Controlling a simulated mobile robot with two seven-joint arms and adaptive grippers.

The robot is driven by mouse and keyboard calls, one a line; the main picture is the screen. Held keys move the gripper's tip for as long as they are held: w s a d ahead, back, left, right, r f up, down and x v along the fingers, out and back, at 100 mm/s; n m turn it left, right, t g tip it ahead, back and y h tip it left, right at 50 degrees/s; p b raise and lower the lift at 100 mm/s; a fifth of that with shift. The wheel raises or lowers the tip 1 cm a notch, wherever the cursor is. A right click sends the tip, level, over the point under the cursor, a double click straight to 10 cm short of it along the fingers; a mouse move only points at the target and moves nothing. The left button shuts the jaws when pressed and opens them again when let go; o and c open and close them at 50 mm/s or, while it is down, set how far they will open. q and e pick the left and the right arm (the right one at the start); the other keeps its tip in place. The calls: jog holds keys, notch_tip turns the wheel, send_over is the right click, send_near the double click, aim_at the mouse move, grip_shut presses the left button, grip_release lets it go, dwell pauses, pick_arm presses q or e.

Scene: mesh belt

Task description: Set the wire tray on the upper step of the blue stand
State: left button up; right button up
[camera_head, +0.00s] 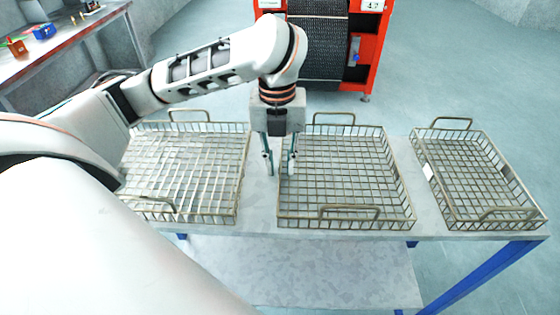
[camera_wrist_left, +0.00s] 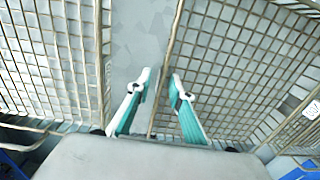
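Three wire trays rest side by side on a grey tabletop with blue legs: a left tray (camera_head: 190,165), a middle tray (camera_head: 340,175) and a right tray (camera_head: 478,175). The tabletop (camera_head: 262,205) has a lower grey shelf (camera_head: 300,270) beneath it; these blue legs may be the blue stand's. My left gripper (camera_head: 279,162) points down at the middle tray's left wall. Its fingers are apart, and in the left wrist view the gripper (camera_wrist_left: 161,88) has that wall's rim running between its fingertips. I see no firm grip. My right gripper is not in view.
A red machine with a dark mesh belt (camera_head: 318,50) stands behind the table. A workbench (camera_head: 70,35) with small red and blue items is at the back left. A narrow gap separates the middle and right trays. Floor to the right is clear.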

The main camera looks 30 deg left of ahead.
pick_arm(q)
notch_tip(320, 180, up, 6)
jog(key=shift+a+p, duration=0.1)
jog(key=shift+p, duration=0.85)
notch_tip(320, 180, up, 6)
jog(key=p, duration=0.1)
jog(key=shift+p, duration=0.3)
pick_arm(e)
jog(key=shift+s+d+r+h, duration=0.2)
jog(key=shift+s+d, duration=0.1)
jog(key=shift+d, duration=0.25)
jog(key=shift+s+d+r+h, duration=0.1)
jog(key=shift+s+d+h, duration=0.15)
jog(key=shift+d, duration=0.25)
pick_arm(q)
jog(key=shift+s, duration=0.15)
